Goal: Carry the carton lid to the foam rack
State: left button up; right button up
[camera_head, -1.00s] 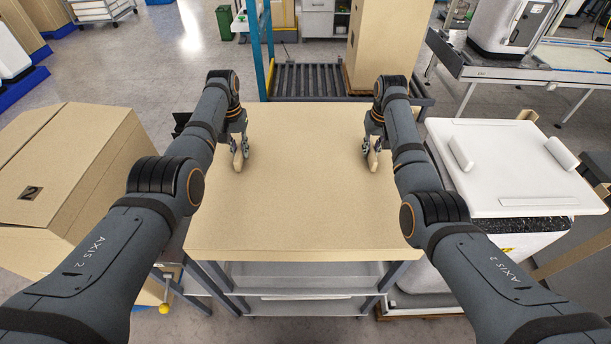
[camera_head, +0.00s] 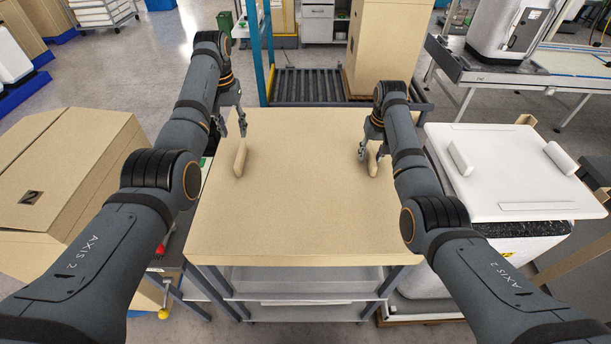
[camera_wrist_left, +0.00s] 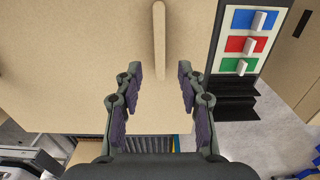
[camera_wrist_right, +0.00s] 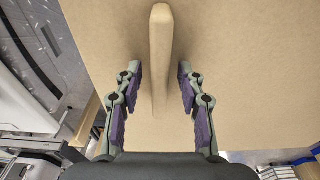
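The carton lid (camera_head: 300,190) is a flat tan board with two raised bar handles, lying level on a grey shelved frame (camera_head: 300,310). Its left handle (camera_head: 240,158) stands clear of my left gripper (camera_head: 231,128), which is open and empty, above and behind it. My right gripper (camera_head: 371,150) is open at the right handle (camera_head: 374,163). In the right wrist view, the fingers are spread on both sides of that handle (camera_wrist_right: 160,50), with gaps. In the left wrist view, the left handle (camera_wrist_left: 159,40) lies ahead of the open fingers. I cannot tell which fixture is the foam rack.
A large cardboard carton (camera_head: 60,180) stands at left. A white lid (camera_head: 510,170) with two handles tops a white container at right. Behind are a roller conveyor (camera_head: 305,82) and a tall carton (camera_head: 385,45). A panel with coloured switches (camera_wrist_left: 243,43) shows beside the carton lid.

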pick_arm(q)
jog(key=shift+r, duration=0.9)
pick_arm(e)
notch_tip(320, 180, up, 12)
jog(key=s, duration=0.1)
jog(key=shift+s, duration=0.15)
jog(key=shift+f, duration=0.15)
